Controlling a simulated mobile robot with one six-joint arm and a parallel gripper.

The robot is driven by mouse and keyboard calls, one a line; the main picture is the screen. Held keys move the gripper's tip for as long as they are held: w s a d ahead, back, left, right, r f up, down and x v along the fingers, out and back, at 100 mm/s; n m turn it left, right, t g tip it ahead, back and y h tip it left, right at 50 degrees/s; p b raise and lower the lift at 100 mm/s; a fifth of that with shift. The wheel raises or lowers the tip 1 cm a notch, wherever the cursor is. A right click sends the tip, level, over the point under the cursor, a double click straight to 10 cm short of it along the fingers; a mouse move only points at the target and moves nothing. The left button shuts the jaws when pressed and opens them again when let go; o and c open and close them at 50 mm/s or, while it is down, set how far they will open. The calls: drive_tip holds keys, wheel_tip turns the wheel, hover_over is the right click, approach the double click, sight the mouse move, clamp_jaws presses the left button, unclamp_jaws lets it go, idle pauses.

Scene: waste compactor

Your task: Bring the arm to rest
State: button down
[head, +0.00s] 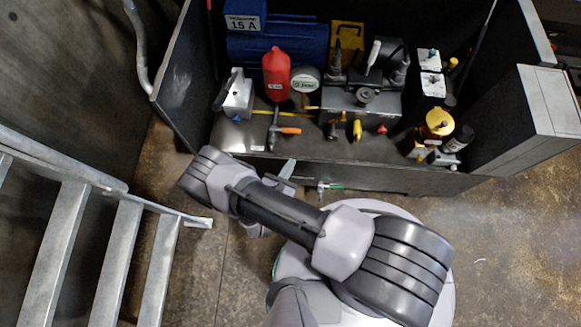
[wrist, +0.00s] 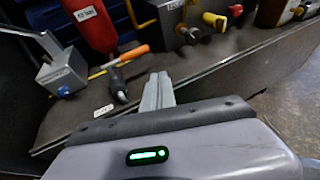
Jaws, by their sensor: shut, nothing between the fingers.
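My gripper (wrist: 158,92) shows in the wrist view with its grey fingers together and nothing between them. It points toward the front edge of the dark shelf (wrist: 220,75), apart from the tools there. In the head view my gripper (head: 288,168) is partly hidden behind my arm, just in front of the compartment's front edge. My arm stretches from the round white base at lower right toward the upper left.
The dark compartment (head: 215,140) holds a blue motor (head: 265,48), a red bottle (head: 276,72), a gauge (head: 305,80), a grey switch box (head: 236,97) and an orange-handled tool (head: 288,130). Metal stairs (head: 115,262) stand at left. The floor (head: 515,240) at right is clear.

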drive_tip(key=w+d+r+m+g+h, duration=0.1)
drive_tip(key=d+r+m+g, duration=0.2)
drive_tip(key=r+m, duration=0.5)
drive_tip(key=d+r+m+g+h, duration=0.2)
drive_tip(key=r+m+g, duration=0.2)
drive_tip(key=r, duration=0.9)
drive_tip(key=w+d+r+m+g+h, duration=0.1)
drive_tip(key=d+r+m+g, duration=0.2)
drive_tip(key=r+m, duration=0.5)
drive_tip(key=s+r+m+t+y, duration=0.1)
drive_tip(key=s+r+m+y, duration=0.3)
drive_tip(key=r, duration=0.4)
drive_tip(key=s+d+r+m+t+y, duration=0.1)
drive_tip(key=s+r+m+y, duration=0.2)
drive_tip(key=r, duration=0.6)
drive_tip(key=s+r+m+t+y, duration=0.1)
drive_tip(key=s+r+m+y, duration=0.3)
drive_tip(key=s+r+m, duration=0.2)
wheel_tip(320, 180, up, 3)
drive_tip(key=m, duration=0.2)
drive_tip(key=shift+s+d+m+y, duration=0.3)
drive_tip(key=shift+s, duration=0.05)
